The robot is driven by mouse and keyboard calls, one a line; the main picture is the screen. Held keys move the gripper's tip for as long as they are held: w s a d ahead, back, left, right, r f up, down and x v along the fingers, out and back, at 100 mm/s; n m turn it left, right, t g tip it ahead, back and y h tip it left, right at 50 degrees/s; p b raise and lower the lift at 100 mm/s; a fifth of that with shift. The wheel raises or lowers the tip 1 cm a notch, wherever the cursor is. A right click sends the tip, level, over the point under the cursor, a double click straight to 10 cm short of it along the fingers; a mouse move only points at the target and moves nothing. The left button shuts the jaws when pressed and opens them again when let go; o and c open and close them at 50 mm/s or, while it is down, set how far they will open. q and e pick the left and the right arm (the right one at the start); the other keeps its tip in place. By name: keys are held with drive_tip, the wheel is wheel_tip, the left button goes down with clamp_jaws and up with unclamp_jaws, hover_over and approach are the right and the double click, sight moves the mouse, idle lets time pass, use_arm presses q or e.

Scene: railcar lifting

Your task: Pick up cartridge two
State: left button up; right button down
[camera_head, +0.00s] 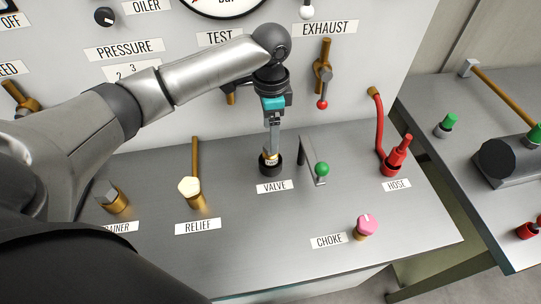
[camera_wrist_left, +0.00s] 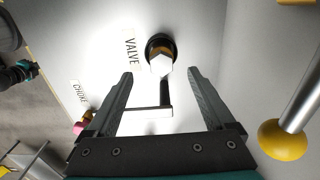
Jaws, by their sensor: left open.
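A fitting with a brass-coloured band (camera_head: 270,157) stands upright in a black round socket (camera_head: 270,168) behind the VALVE label. I cannot read a number on it, so I cannot tell whether it is cartridge two. In the left wrist view its pale hexagonal top (camera_wrist_left: 160,63) shows inside the black ring. My left gripper (camera_head: 271,145) points down at it from above. In the wrist view the open fingers (camera_wrist_left: 160,74) lie on either side of the hexagonal top, with gaps visible. A dark and teal part at that view's left edge may be my right gripper (camera_wrist_left: 22,72), too small to judge.
A green-knobbed lever (camera_head: 321,169) stands close right of the socket. A brass RELIEF fitting (camera_head: 193,192) is to the left, a pink CHOKE knob (camera_head: 367,225) front right, and a red hose fitting (camera_head: 397,157) farther right. The vertical panel with valves rises behind. The front middle is clear.

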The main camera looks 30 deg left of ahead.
sight(271, 156)
use_arm(q)
wheel_tip(271, 156, down, 8)
drive_tip(key=shift+w+a+r+b, duration=0.1)
drive_tip(key=shift+b, duration=0.2)
clamp_jaws()
idle(0.8)
